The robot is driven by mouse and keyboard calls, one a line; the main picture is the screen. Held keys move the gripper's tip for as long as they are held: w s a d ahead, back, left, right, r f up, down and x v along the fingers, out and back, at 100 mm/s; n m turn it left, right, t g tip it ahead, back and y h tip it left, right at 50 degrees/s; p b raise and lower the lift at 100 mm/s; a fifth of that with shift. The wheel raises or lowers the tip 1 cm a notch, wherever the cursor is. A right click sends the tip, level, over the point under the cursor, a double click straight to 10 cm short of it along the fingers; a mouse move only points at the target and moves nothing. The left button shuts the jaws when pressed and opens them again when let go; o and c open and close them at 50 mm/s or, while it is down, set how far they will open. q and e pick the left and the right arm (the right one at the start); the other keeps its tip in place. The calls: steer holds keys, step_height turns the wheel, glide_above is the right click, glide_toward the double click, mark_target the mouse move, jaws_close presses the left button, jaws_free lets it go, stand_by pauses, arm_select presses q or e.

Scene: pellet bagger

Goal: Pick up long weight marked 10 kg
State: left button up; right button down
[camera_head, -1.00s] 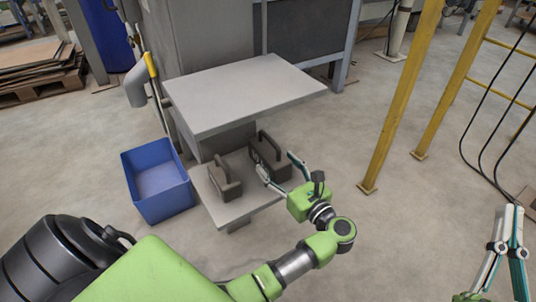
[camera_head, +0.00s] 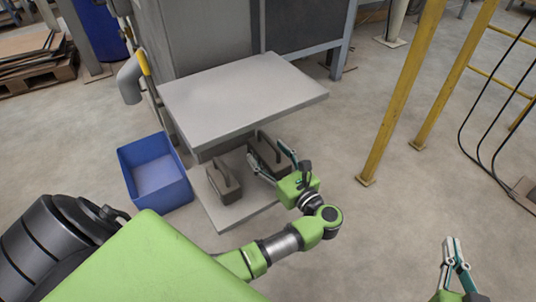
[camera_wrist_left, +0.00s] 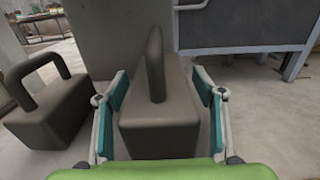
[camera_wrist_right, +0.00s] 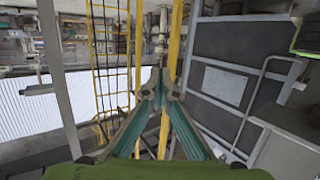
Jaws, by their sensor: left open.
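Two dark grey block weights with loop handles stand on the low shelf under the table. The longer-looking weight (camera_head: 268,152) is at the right; it also shows in the left wrist view (camera_wrist_left: 158,125). The other weight (camera_head: 224,183) is to its left, also in the left wrist view (camera_wrist_left: 52,112). No 10 kg marking is legible. My left gripper (camera_head: 271,160) is open, with one finger on each side of the right weight; contact cannot be told. My right gripper (camera_head: 450,240) is away at the lower right, its fingertips together and empty in the right wrist view (camera_wrist_right: 159,82).
The grey tabletop (camera_head: 240,95) overhangs the low shelf (camera_head: 234,212) close above the weights. A blue bin (camera_head: 155,178) stands left of the shelf. Yellow posts (camera_head: 400,95) rise at the right. The floor between shelf and posts is clear.

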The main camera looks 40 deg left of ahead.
arm_select(q)
jaws_close()
steer(key=shift+r, duration=0.2)
